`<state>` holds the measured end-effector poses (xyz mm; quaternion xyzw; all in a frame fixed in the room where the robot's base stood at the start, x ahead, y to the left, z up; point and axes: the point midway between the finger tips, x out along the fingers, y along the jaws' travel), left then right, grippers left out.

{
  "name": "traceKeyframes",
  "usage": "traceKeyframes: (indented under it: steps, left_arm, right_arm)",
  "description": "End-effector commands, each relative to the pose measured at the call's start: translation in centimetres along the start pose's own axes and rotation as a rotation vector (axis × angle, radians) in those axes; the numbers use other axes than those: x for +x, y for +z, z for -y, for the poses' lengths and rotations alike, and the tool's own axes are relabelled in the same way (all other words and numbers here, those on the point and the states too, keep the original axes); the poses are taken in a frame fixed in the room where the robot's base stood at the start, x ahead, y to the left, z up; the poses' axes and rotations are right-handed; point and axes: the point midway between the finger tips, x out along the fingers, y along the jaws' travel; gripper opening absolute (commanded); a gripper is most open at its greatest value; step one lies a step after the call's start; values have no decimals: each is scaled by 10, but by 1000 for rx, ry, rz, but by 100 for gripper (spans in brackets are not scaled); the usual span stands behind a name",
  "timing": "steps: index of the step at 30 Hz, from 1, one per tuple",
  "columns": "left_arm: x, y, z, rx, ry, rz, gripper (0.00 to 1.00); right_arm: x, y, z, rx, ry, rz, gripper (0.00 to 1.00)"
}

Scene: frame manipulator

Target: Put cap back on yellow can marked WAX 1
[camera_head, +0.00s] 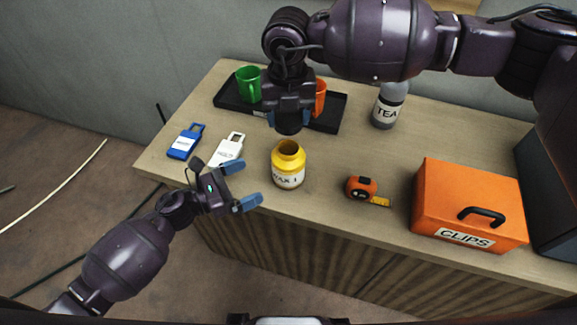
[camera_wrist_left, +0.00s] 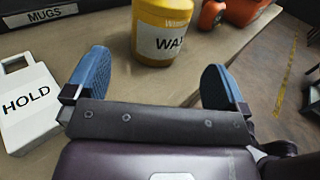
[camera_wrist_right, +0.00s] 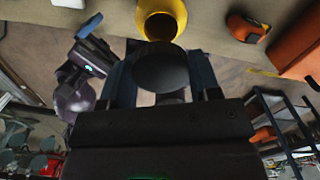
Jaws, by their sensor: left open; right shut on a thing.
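The yellow can (camera_head: 289,168) marked WAX 1 stands upright and uncapped on the table, its mouth open upward. It also shows in the left wrist view (camera_wrist_left: 166,30) and the right wrist view (camera_wrist_right: 161,18). My right gripper (camera_head: 289,118) is shut on the dark round cap (camera_head: 288,127), which it holds above the can, apart from it; the cap fills the space between the fingers in the right wrist view (camera_wrist_right: 161,68). My left gripper (camera_head: 246,186) is open and empty, left of the can and near the table's front edge, its fingers pointing toward the can.
A black tray (camera_head: 228,98) holds a green mug (camera_head: 248,84) and an orange mug (camera_head: 320,97). A white HOLD tag (camera_head: 228,151) and a blue tag (camera_head: 185,142) lie left. A tape measure (camera_head: 362,187), orange CLIPS box (camera_head: 466,203) and TEA bottle (camera_head: 386,109) stand right.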

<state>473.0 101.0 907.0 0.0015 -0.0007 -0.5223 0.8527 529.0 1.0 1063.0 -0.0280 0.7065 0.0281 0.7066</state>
Motion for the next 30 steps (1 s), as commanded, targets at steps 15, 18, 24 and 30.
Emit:
traceKeyframes:
  steps: [15,18,24,30]
  left_arm:
    - [81,1,0,1,-2,1,100]
    - [92,1,0,0,-1,1,100]
    - [106,1,0,0,0,1,100]
    - [108,0,0,0,0,0,100]
  right_arm:
    - [0,0,0,0,0,0,35]
    - [0,0,0,0,0,0,35]
    - [0,0,0,0,0,0,35]
    - [0,0,0,0,0,0,35]
